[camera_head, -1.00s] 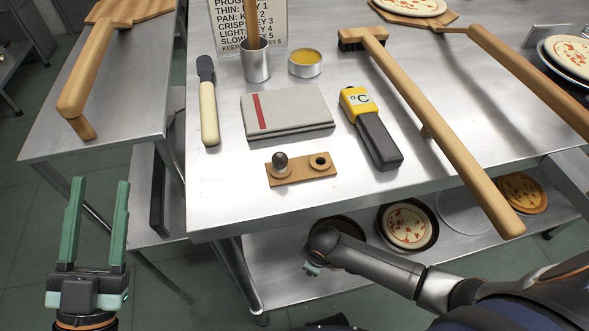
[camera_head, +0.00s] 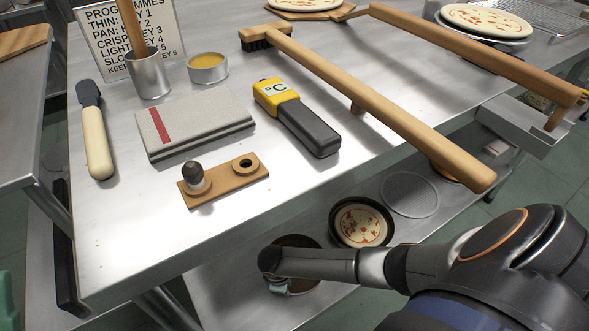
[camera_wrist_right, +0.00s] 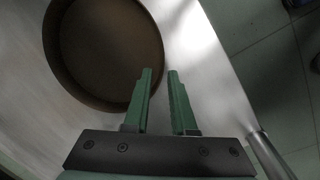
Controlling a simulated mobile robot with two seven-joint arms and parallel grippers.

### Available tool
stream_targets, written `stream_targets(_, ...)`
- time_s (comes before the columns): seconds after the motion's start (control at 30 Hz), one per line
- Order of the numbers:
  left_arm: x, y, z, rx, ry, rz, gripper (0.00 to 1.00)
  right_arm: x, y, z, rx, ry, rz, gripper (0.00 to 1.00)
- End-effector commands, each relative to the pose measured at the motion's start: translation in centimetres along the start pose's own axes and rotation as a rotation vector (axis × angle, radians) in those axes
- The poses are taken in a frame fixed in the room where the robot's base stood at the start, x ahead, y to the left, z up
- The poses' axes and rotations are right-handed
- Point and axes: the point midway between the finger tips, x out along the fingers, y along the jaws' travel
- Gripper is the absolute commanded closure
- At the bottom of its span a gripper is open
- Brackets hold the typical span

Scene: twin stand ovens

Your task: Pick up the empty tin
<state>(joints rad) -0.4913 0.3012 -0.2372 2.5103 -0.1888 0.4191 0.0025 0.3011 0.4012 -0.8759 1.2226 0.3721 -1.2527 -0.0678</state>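The empty tin (camera_head: 303,241) is a dark round pan on the lower shelf, partly hidden behind my right forearm in the head view. In the right wrist view the tin (camera_wrist_right: 105,50) is brown inside and bare, cut off by the top edge. My right gripper (camera_wrist_right: 160,71) is open by a narrow gap and holds nothing. Its left finger overlaps the tin's right edge in the picture; I cannot tell if it touches. My left gripper (camera_head: 5,303) shows only as a green sliver at the left edge.
A pan with a pizza (camera_head: 361,223) and a round mesh screen (camera_head: 409,194) lie right of the tin. The steel table (camera_head: 120,245) above holds a thermometer (camera_head: 297,118), a folded cloth (camera_head: 195,123) and a long-handled brush (camera_head: 375,100). A shelf leg (camera_wrist_right: 268,155) stands near my right gripper.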

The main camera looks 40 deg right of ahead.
Motion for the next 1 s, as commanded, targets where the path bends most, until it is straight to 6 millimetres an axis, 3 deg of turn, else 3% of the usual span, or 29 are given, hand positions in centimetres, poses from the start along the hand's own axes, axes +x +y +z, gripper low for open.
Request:
stream_targets(0.33, -2.4, 1.4, 2.6, -0.025, -0.016, 0.009, 0.5, 4.7, -0.3, 0.1, 0.001, -0.001, 0.0, 0.76)
stream_targets(0.57, -2.3, 1.5, 2.5, -0.02, -0.018, 0.014, 0.5, 4.6, -0.3, 0.1, 0.0, 0.0, 0.0, 0.76)
stream_targets(0.8, -2.3, 1.5, 2.5, -0.021, -0.017, 0.014, 0.5, 4.6, -0.3, 0.1, 0.0, 0.0, 0.0, 1.0)
stream_targets(1.0, -2.3, 1.5, 2.5, -0.022, -0.017, 0.014, 0.5, 4.6, -0.3, 0.1, 0.0, -0.001, 0.0, 1.0)
